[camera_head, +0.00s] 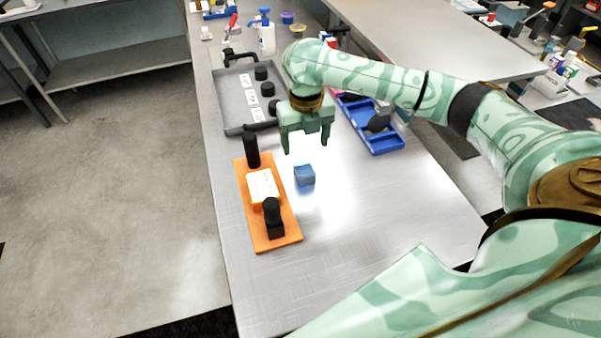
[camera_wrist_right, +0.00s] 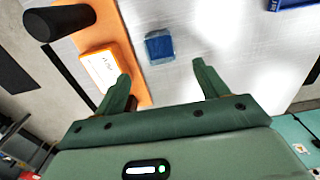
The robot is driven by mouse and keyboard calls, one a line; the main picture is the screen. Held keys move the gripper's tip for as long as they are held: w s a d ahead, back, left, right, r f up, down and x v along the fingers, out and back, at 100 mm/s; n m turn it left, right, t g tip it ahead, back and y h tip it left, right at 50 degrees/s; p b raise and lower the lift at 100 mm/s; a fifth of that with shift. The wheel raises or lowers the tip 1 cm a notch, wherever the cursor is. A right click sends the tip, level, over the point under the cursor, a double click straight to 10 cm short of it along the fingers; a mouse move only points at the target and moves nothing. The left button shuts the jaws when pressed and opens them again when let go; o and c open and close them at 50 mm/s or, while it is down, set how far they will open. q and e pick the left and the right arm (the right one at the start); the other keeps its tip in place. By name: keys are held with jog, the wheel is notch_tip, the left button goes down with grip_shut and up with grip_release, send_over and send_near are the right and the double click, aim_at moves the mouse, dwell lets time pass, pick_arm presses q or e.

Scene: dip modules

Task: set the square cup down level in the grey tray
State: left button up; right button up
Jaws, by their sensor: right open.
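The small blue square cup (camera_head: 304,175) stands on the bench just right of the orange board. It also shows in the right wrist view (camera_wrist_right: 159,47), beyond and between my fingertips. My right gripper (camera_head: 306,147) is open and empty, pointing down above and a little behind the cup, apart from it. Its two fingers also show in the right wrist view (camera_wrist_right: 161,73). The grey tray (camera_head: 233,115) lies farther back on the bench, left of my right arm. It holds several black round pieces and white labels. My left gripper is in neither view.
The orange board (camera_head: 281,243) with black upright posts and a white label stands close left of the cup. A blue tray (camera_head: 387,144) lies to the right, holding a dark item. A white bottle (camera_head: 266,38) stands behind the grey tray. The bench front is clear.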

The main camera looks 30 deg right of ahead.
jog(key=b, duration=0.2)
send_near(305, 171)
jog(key=shift+s+a+f, duration=0.75)
jog(key=shift+s+f, duration=0.2)
jog(key=shift+s, duration=0.05)
notch_tip(305, 171, down, 5)
jog(key=shift+f+b, duration=0.2)
jog(key=shift+b, duration=0.8)
jog(key=shift+r, duration=0.1)
jog(key=shift+c, duration=0.6)
jog(key=c, duration=0.9)
